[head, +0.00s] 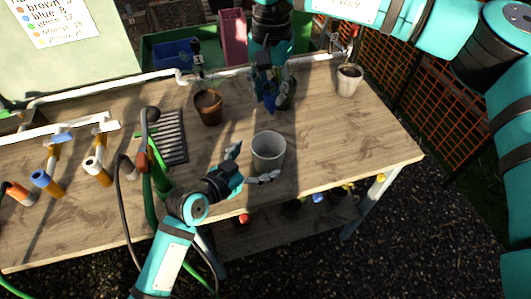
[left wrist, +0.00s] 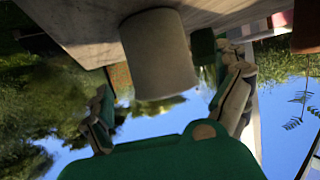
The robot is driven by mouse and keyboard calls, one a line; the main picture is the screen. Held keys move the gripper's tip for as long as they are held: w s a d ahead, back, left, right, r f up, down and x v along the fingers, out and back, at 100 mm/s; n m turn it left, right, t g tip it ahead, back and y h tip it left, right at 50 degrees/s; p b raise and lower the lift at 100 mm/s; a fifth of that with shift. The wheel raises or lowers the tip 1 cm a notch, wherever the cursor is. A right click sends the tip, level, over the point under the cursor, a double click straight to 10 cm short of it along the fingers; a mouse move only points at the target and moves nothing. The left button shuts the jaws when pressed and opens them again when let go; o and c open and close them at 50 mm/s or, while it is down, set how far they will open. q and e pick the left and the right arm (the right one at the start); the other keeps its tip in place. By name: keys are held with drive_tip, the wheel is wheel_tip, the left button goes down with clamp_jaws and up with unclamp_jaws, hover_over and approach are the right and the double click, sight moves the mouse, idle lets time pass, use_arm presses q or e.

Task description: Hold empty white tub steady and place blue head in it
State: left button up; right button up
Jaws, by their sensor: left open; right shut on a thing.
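The white tub (head: 268,158) stands upright near the front edge of the table, and its visible inside looks empty. My left gripper (head: 252,164) is open at the tub's near left side, one finger left of it and one in front. In the left wrist view the tub (left wrist: 160,58) shows between the open fingers (left wrist: 168,105), with gaps visible; contact cannot be told. My right gripper (head: 270,88) points down behind the tub, shut on the blue head (head: 270,103), which is small and partly hidden by the fingers.
A brown pot (head: 209,112) stands left of my right gripper, and a green pot (head: 288,95) is partly hidden behind it. A white pot with soil (head: 347,84) stands at the back right. A black slatted tray (head: 171,138) and several hose fittings lie left. The table right of the tub is clear.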

sight(277, 147)
use_arm(q)
drive_tip(key=x, duration=0.5)
drive_tip(key=shift+w+d+f, duration=0.15)
drive_tip(key=shift+w+d, duration=0.1)
drive_tip(key=shift+w, duration=0.05)
drive_tip(key=c, duration=1.1)
